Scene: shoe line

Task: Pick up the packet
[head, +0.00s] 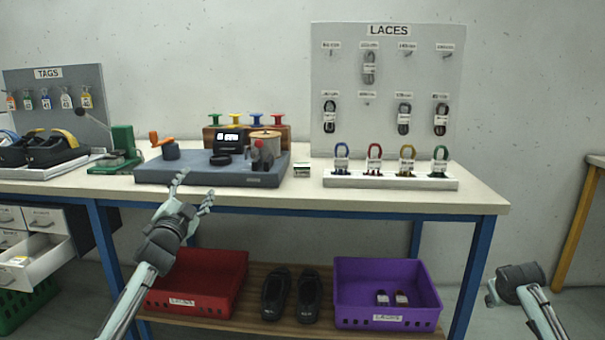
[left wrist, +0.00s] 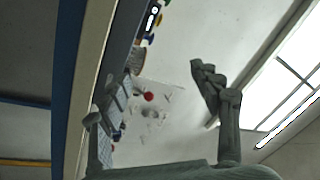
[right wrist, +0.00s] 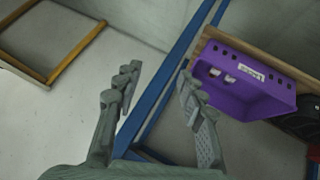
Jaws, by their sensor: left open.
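My left gripper (head: 195,190) is open and empty at the bench's front edge, left of the packet. Its spread fingers also show in the left wrist view (left wrist: 160,95). My right gripper (right wrist: 157,85) is open and empty, low and right of the bench; its fingers are mostly hidden in the head view.
The grey-blue base (head: 215,172) carries an orange-handled device, a black display and a tin. The lace rack (head: 390,180) holds several coloured loops. Below are a red crate (head: 200,285), black shoes (head: 290,292) and the purple crate (head: 388,275). An open drawer (head: 45,260) stands left.

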